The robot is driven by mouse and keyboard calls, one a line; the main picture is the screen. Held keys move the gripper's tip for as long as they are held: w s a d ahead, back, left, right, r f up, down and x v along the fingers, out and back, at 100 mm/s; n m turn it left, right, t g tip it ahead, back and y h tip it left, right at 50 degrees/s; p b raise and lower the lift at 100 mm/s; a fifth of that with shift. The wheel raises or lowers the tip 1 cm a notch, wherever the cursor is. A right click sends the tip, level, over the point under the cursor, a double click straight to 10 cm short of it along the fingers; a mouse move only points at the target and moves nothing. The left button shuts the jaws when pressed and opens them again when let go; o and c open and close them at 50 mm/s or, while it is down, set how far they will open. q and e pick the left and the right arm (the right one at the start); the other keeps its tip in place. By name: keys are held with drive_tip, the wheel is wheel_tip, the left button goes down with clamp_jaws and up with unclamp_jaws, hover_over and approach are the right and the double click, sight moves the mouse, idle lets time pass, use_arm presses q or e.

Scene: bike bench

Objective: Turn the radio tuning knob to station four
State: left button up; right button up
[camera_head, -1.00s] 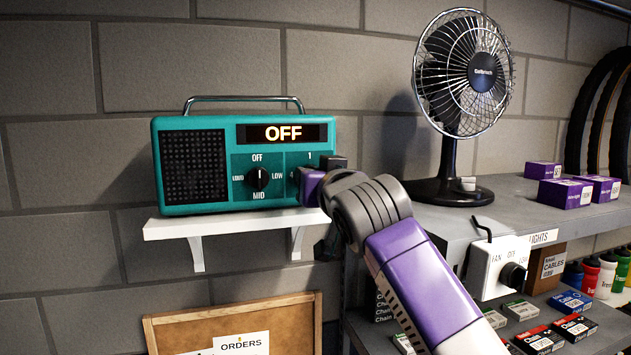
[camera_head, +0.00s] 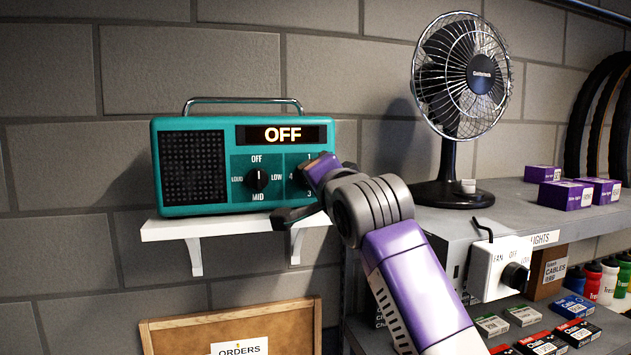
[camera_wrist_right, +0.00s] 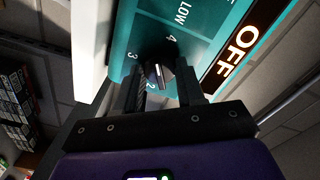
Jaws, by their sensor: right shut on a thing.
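The teal radio (camera_head: 190,208) stands on a white wall shelf; its display (camera_head: 285,134) reads OFF. The tuning knob (camera_wrist_right: 157,72), ringed by station numbers, is at the right of its face. My right gripper (camera_head: 310,174) covers it in the head view. In the right wrist view the gripper (camera_wrist_right: 160,76) is shut with one finger on either side of the dark knob. A light pointer line shows on the knob; its exact station is hard to tell. The volume knob (camera_head: 257,179) at left points up to OFF. My left gripper is not in view.
The white shelf (camera_head: 175,231) ends just right of the radio. A desk fan (camera_head: 465,85) and purple boxes (camera_head: 565,195) stand on a grey shelf at right. A switch box (camera_head: 497,268) hangs from its edge. A corkboard (camera_head: 170,335) is below.

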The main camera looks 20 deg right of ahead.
drive_tip(key=shift+m, duration=3.6)
drive_tip(key=o, duration=1)
drive_tip(key=shift+o, duration=0.2)
drive_tip(key=shift+b, duration=0.3)
drive_tip(key=s+b, duration=0.3)
drive_tip(key=s, duration=0.4)
drive_tip(key=shift+s+d+b, duration=0.15)
drive_tip(key=shift+s+b, duration=0.15)
drive_tip(key=shift+b, duration=0.05)
